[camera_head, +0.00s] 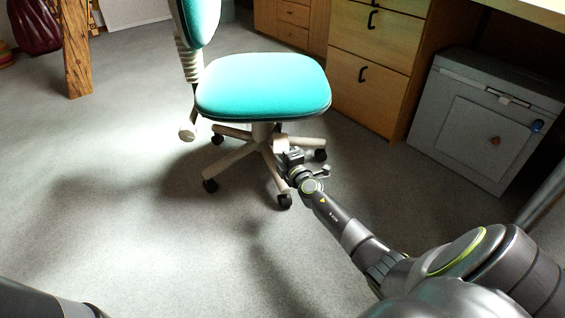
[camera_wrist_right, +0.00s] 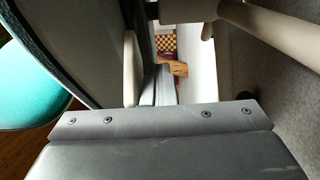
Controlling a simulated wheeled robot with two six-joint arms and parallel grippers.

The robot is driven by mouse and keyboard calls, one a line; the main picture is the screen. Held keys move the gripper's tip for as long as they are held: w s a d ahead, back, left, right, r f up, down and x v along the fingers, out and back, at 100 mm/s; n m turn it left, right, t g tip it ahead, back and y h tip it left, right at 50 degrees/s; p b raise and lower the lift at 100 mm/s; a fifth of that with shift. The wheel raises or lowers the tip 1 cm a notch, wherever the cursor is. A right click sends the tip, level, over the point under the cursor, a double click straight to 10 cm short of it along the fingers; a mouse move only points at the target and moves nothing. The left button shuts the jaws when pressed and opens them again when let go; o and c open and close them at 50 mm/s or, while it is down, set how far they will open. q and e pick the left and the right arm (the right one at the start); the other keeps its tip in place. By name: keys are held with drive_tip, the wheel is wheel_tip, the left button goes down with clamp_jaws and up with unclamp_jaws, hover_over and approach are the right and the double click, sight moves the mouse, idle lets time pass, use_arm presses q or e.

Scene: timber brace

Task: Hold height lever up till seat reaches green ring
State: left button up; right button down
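The office chair's teal seat (camera_head: 262,84) stands level on a beige five-star base (camera_head: 235,156) with dark castors. My right gripper (camera_head: 285,156) is under the seat's front right edge, close to the column. In the right wrist view the seat's underside (camera_wrist_right: 85,45) fills the upper left. A beige paddle-like piece (camera_wrist_right: 130,65), perhaps the height lever, shows beside the narrow grey fingers (camera_wrist_right: 157,88). I cannot tell whether the fingers touch or grip it. No green ring is visible. My left gripper is out of view; only part of that arm shows at bottom left.
A wooden drawer cabinet (camera_head: 368,65) and a grey box-like unit (camera_head: 470,135) stand to the right, behind my right arm. A wooden post (camera_head: 76,50) is at the far left. The grey floor (camera_head: 120,200) left of the chair is clear.

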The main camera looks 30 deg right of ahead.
sight(281, 144)
drive_tip(key=shift+r+p, duration=0.45)
drive_tip(key=shift+r, duration=0.2)
idle(0.6)
drive_tip(key=shift+r+p, duration=0.3)
drive_tip(key=shift+r, duration=0.1)
idle(0.4)
drive_tip(key=shift+r+p, duration=0.35)
drive_tip(key=shift+r, duration=0.1)
idle(0.7)
drive_tip(key=shift+r, duration=0.2)
drive_tip(key=shift+f, duration=0.15)
wheel_tip(281, 144, down, 4)
drive_tip(key=b, duration=0.4)
drive_tip(key=shift+f, duration=0.2)
